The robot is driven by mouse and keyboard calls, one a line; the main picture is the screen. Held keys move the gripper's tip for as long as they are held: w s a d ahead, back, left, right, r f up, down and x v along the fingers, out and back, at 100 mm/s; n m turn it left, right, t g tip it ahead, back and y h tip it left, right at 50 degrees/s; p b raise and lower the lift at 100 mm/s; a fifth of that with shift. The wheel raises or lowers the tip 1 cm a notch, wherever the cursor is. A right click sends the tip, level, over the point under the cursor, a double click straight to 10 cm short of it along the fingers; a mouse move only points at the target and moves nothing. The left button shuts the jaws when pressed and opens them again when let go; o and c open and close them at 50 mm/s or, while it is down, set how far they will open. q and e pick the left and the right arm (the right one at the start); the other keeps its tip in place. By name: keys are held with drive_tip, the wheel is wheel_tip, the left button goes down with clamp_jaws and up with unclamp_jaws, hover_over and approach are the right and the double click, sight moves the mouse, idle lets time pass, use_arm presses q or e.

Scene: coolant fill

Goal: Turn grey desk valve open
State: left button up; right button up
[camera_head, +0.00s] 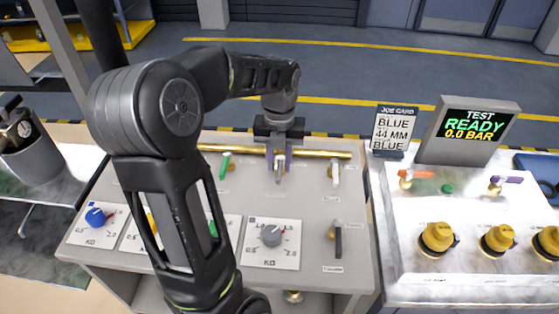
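The desk panel (200,255) carries a brass pipe (325,154) along its back, with a green lever (226,163) at the left and a pale grey-white lever (335,174) at the right. My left gripper (279,172) points down at the middle of the pipe, around a small pale valve part with purple beside it. Whether its fingers touch that part is unclear. A grey dial (271,235) on a white plate sits lower on the panel. A dark grey lever (338,240) hangs to its right, pointing down. My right gripper is not in view.
My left arm hides part of the panel, including most of the yellow and green dials. A blue dial (96,217) is at left. The bench at right holds a job card (390,129), a display (467,129) reading "TEST READY 0.0 BAR" and several yellow caps (436,237).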

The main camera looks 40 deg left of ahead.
sight(279, 166)
use_arm(q)
drive_tip(key=shift+o, duration=0.5)
wheel_tip(279, 166, up, 8)
drive_tip(key=shift+f+b, duration=0.1)
drive_tip(key=shift+b, duration=0.3)
idle(0.4)
